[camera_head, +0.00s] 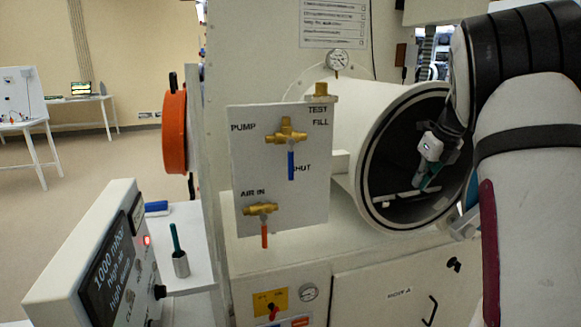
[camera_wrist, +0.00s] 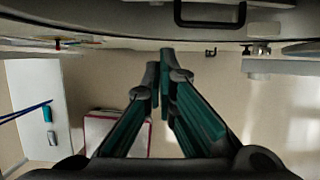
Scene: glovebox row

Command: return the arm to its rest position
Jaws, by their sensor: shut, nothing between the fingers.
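My arm comes in from the right edge of the head view and covers that side. My gripper (camera_head: 422,184) shows against the dark round mouth of the white cylindrical chamber (camera_head: 350,118); I cannot tell whether it is inside the mouth or in front of it. In the wrist view the teal fingers of my gripper (camera_wrist: 161,62) come together at their tips, with nothing between them. The arm's lower links are partly out of view.
A valve panel (camera_head: 275,205) with a blue lever and an orange lever stands left of the chamber. A control box (camera_head: 95,265) reads 1000 mbar. A teal-handled tool stands in a metal cup (camera_head: 181,264). Open floor (camera_head: 100,165) lies at the far left.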

